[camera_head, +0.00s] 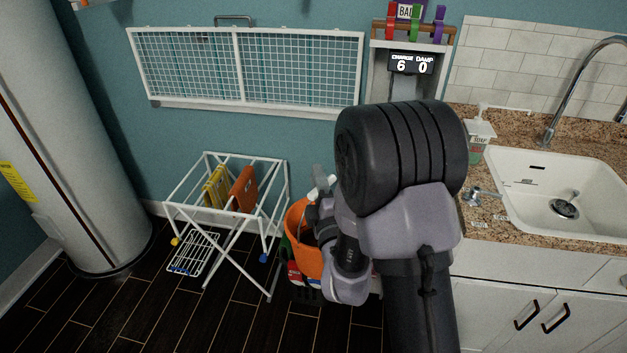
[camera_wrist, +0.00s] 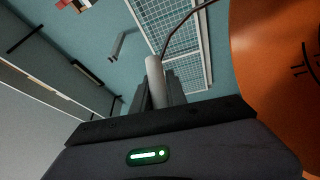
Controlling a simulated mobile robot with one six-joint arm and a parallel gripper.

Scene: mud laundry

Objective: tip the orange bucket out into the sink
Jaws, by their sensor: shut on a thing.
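The orange bucket (camera_head: 303,240) shows at centre, left of the counter and partly hidden behind my arm. In the wrist view its orange wall (camera_wrist: 280,60) fills the right side. My gripper (camera_head: 325,188) is shut on the white grip (camera_wrist: 154,80) of the bucket's wire handle, and the bucket is beside it. The bucket's inside is mostly hidden. The white sink (camera_head: 507,205) is set in the counter at the right, with a drain in its floor and a chrome faucet (camera_head: 553,125) behind it.
A granite counter (camera_head: 480,228) with a soap bottle (camera_head: 478,140) borders the sink. A white drying rack (camera_head: 272,215) with cloths stands left of the bucket. Red and white items (camera_head: 293,274) sit low by the bucket. A white tank (camera_head: 75,150) is far left. Dark floor is clear in front.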

